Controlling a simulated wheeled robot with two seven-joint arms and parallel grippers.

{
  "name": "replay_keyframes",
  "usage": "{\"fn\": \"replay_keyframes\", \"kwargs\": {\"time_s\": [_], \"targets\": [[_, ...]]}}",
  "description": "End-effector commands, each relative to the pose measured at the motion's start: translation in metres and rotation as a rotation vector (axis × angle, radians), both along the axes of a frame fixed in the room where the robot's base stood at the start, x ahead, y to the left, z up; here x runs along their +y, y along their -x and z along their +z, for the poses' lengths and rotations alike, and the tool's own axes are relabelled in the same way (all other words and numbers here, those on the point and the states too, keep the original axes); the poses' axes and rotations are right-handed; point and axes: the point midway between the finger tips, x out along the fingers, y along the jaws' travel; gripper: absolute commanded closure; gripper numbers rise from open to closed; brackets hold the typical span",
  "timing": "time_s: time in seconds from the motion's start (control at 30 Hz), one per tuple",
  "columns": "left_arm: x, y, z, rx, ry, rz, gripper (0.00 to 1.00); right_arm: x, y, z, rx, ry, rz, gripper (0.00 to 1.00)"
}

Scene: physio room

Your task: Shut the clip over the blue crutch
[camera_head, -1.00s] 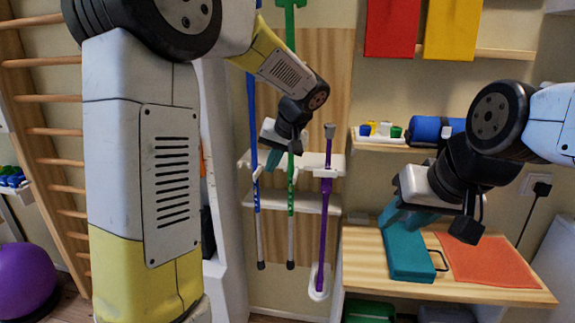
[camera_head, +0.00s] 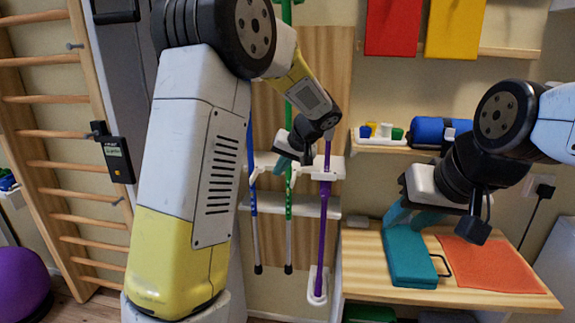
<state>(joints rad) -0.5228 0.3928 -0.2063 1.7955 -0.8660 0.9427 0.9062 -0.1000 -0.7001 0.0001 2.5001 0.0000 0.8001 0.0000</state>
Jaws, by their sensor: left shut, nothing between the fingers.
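The blue crutch (camera_head: 254,222) hangs upright at the left of the white rack (camera_head: 330,168). Its upper part is hidden behind my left arm. A small white clip (camera_head: 254,174) shows at the blue crutch on the rack's left end; I cannot tell whether it is open or shut. My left gripper (camera_head: 282,160) is shut and empty, in front of the rack near the green crutch (camera_head: 289,230), right of the blue one. My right gripper (camera_head: 408,216) is over the side table, its teal fingers seeming apart above a teal case.
The purple crutch (camera_head: 322,220) hangs at the rack's right, partly behind my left wrist. The wooden table (camera_head: 365,270) bears the teal case (camera_head: 405,258) and an orange cloth (camera_head: 490,262). A shelf above holds a blue roll (camera_head: 428,130). Wall bars (camera_head: 65,190) stand at left.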

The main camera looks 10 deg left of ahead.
Motion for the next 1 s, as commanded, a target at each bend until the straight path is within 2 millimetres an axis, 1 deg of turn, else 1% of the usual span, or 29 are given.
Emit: {"fn": "replay_keyframes", "kwargs": {"time_s": [0.03, 0.1, 0.27, 0.3, 0.4, 0.53, 0.67, 1.0], "targets": [[0.007, -0.004, -0.011, 0.004, -0.002, 0.002, 1.0, 0.0, 0.0, 0.0, 0.0, 0.0, 0.0, 0.64], [0.014, -0.01, -0.023, 0.003, -0.002, 0.003, 1.0, 0.0, 0.0, 0.0, 0.0, 0.0, 0.0, 0.64], [0.029, -0.023, -0.049, 0.004, -0.002, 0.002, 1.0, 0.0, 0.0, 0.0, 0.0, 0.0, 0.0, 0.64], [0.037, -0.023, -0.046, -0.001, 0.002, 0.004, 1.0, 0.0, 0.0, 0.0, 0.0, 0.0, 0.0, 0.64], [0.051, -0.022, -0.045, -0.002, 0.003, 0.004, 1.0, 0.0, 0.0, 0.0, 0.0, 0.0, 0.0, 0.64], [0.062, -0.023, -0.045, -0.002, 0.004, 0.001, 1.0, 0.0, 0.0, 0.0, 0.0, 0.0, 0.0, 0.64], [0.066, -0.023, -0.045, -0.003, 0.003, -0.001, 1.0, 0.0, 0.0, 0.0, 0.0, 0.0, 0.0, 0.64], [0.066, -0.023, -0.045, -0.003, 0.003, -0.002, 1.0, 0.0, 0.0, 0.0, 0.0, 0.0, 0.0, 0.64]]}}
